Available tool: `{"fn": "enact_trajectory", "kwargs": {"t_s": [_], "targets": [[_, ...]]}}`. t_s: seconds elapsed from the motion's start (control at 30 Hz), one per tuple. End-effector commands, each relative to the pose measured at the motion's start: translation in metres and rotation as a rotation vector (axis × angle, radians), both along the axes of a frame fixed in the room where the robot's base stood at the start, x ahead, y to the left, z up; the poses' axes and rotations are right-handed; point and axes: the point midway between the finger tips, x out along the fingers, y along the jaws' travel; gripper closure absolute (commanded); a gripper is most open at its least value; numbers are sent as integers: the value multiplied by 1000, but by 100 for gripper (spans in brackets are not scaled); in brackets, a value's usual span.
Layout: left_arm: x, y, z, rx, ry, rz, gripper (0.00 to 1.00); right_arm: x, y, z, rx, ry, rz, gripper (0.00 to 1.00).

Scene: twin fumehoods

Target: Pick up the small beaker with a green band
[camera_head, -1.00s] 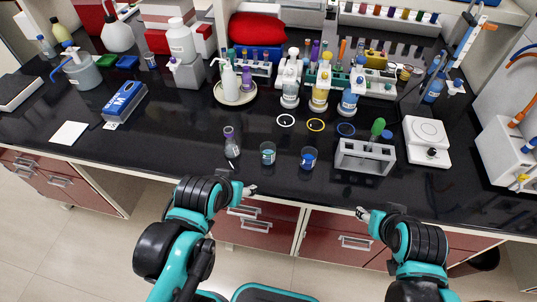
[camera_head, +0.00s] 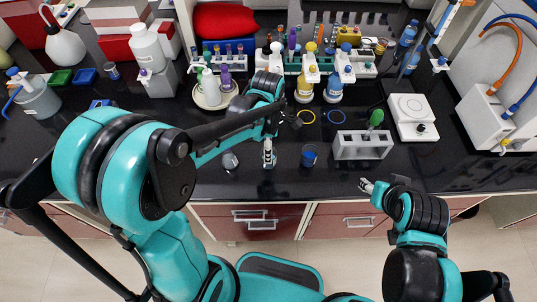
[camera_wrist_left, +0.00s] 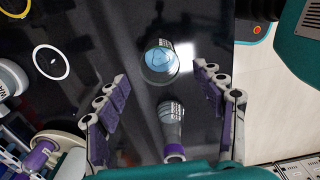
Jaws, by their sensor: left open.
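The small beaker with a green band (camera_wrist_left: 160,60) stands on the black bench, with pale blue contents, in the left wrist view. It lies between and just ahead of my left gripper's fingertips, apart from both. My left gripper (camera_wrist_left: 160,74) is open and empty. In the head view my left gripper (camera_head: 268,154) is low over the bench and hides most of the beaker.
A beaker with blue contents (camera_head: 309,156) stands close to the right of my left gripper. A grey rack (camera_head: 362,146) and a white balance-like device (camera_head: 413,116) are farther right. Bottles and racks crowd the back. The bench's front strip is mostly clear.

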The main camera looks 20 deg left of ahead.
Motion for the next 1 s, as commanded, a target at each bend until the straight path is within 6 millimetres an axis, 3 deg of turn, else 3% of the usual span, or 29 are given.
{"fn": "enact_trajectory", "kwargs": {"t_s": [0.4,0.73,0.77,0.97,1.0], "targets": [[1,-2,-60,0,-2,-2,32,0,0,-25,0,0,0,52],[0,-2,-68,0,-2,-3,32,0,0,-26,0,0,0,52],[0,-2,-68,0,-2,-3,34,0,0,-26,0,0,0,52],[0,-2,-68,0,-2,-3,87,0,0,-26,0,0,0,52],[0,-2,-68,0,-2,-3,88,0,0,-26,0,0,0,52]]}}
